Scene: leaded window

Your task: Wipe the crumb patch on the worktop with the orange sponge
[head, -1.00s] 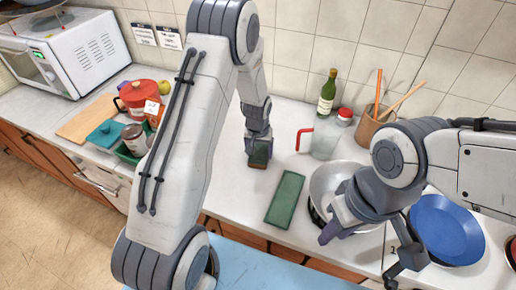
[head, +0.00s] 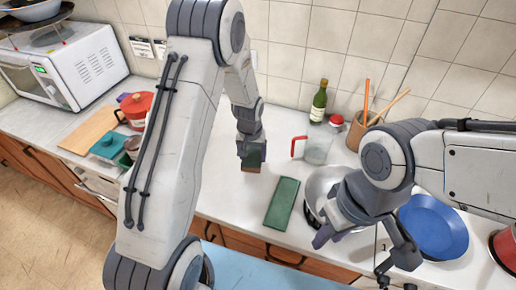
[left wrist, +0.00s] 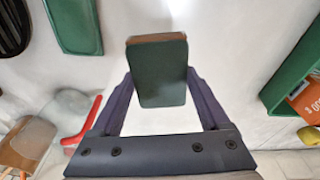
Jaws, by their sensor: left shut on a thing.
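My left gripper (head: 251,152) is shut on the sponge (head: 252,160) over the back part of the worktop (head: 235,202). In the left wrist view the sponge (left wrist: 157,75) sits between the two fingers, with a dark green face and a thin orange-brown edge. I cannot tell whether it touches the worktop. No crumb patch can be made out; the sponge or my left arm may hide it. My right gripper (head: 328,232) hangs in front of the steel pan, and its jaw opening cannot be seen clearly.
A green mat (head: 282,203) lies just right of the sponge. A clear jug with a red handle (head: 316,148), a bottle (head: 319,102) and a utensil pot (head: 357,132) stand behind. A steel pan (head: 322,183) and blue plate (head: 434,226) are at right. A green crate (left wrist: 290,75) is near.

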